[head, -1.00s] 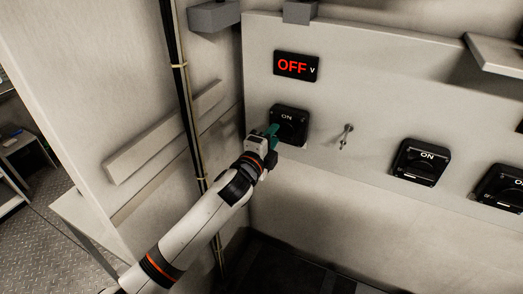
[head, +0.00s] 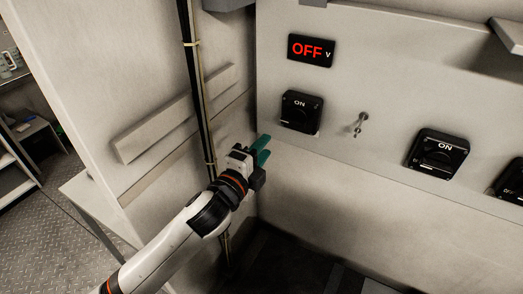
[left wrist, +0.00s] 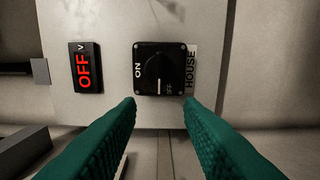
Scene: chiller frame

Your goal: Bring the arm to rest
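My left gripper (head: 263,149) has green fingers and hangs in front of the panel, below and left of the leftmost black rotary switch (head: 301,112). The fingers are apart and empty, and they do not touch the switch. In the left wrist view the open fingers (left wrist: 160,105) point at the same switch (left wrist: 161,69), labelled ON, OFF and HOUSE, with its white pointer line toward OFF. A display (head: 310,50) above it reads OFF in red, and it also shows in the left wrist view (left wrist: 85,68). My right gripper is not in view.
A small metal toggle (head: 360,124) and another black switch (head: 438,153) sit to the right on the panel (head: 380,85). A dark vertical cable (head: 200,100) and a wall rail (head: 175,113) stand close to my left arm. The space below the panel is open.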

